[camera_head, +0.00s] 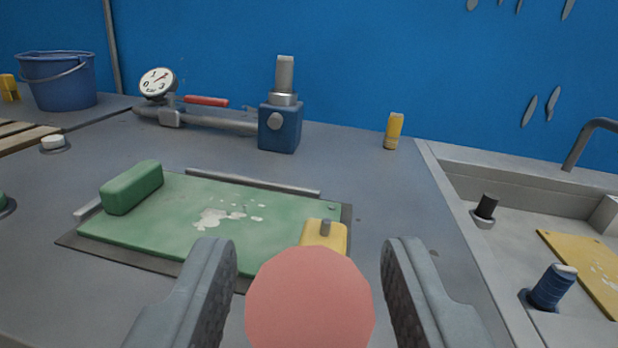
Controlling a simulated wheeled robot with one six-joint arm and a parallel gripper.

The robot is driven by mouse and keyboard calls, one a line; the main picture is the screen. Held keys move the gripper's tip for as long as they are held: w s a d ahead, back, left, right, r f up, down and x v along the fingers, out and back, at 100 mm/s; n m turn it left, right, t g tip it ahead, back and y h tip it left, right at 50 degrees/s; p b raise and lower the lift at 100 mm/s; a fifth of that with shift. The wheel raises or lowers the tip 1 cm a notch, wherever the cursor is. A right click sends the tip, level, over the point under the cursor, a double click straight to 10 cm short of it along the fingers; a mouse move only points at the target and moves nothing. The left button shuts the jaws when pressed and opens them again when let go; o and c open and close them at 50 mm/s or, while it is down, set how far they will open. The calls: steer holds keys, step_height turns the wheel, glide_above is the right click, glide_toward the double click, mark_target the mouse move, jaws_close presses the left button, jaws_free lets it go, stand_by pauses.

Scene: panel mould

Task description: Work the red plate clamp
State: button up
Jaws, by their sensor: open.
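A pale red round knob (310,302), seemingly the red plate clamp's handle end, is close to the camera at the bottom middle. My gripper (310,262) is open, with one grey finger on each side of the knob. Gaps show between the knob and both fingers. A yellow block (321,232) with a grey pin is just behind the knob, at the right front corner of a green plate (190,232). The knob hides the lower part of the block, and any link between them is hidden.
A green block (132,187) lies on the plate's left end. Behind are a gauge (158,83), a red-handled pipe fitting (206,101) and a blue valve block (280,127). A small yellow post (394,131) stands right. A sink basin (450,165) lies farther right.

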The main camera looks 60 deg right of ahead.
steer(key=shift+x, duration=1.35)
jaws_close()
